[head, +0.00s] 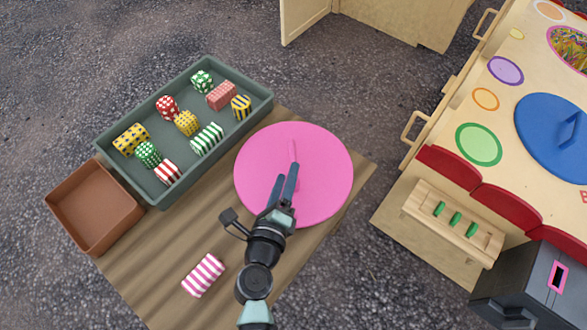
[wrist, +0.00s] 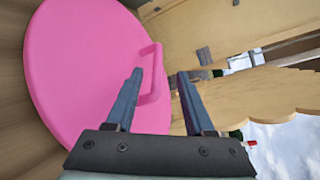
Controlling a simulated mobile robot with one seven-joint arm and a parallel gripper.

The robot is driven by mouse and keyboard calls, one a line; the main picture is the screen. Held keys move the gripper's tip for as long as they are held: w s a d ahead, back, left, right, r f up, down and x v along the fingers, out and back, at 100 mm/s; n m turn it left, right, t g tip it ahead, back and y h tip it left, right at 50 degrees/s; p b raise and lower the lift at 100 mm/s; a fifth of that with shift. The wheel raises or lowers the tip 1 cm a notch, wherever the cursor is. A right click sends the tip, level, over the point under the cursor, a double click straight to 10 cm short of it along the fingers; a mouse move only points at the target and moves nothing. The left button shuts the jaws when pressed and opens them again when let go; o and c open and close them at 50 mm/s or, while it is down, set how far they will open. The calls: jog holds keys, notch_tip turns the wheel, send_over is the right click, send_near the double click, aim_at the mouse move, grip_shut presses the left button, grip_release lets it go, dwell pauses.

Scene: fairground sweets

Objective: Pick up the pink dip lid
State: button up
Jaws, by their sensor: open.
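The pink dip lid (head: 258,172) is a large round disc lying on the wooden table (head: 150,275), with a thin raised pink handle (head: 292,149) on top. In the wrist view the lid (wrist: 75,75) fills the left side, and its handle (wrist: 157,75) stands out from its face. My gripper (head: 288,168) is open and empty over the lid, close to the handle. In the wrist view the handle shows between the two fingers of the gripper (wrist: 160,74). I cannot tell whether either finger touches it.
A grey-green tray (head: 104,143) with several patterned sweets stands at the back left, beside an empty brown box (head: 95,205). A pink-striped sweet (head: 203,275) lies near the front. At right is a wooden counter (head: 520,90) with a blue lid (head: 545,135) and red scalloped edge.

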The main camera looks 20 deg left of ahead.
aim_at(293, 158)
jog(key=x, duration=0.2)
jog(key=b+x, duration=0.2)
jog(key=x, duration=0.1)
jog(key=shift+w+f, duration=0.25)
jog(key=shift+f, duration=0.2)
jog(key=shift+w, duration=0.45)
grip_shut()
dwell(0.7)
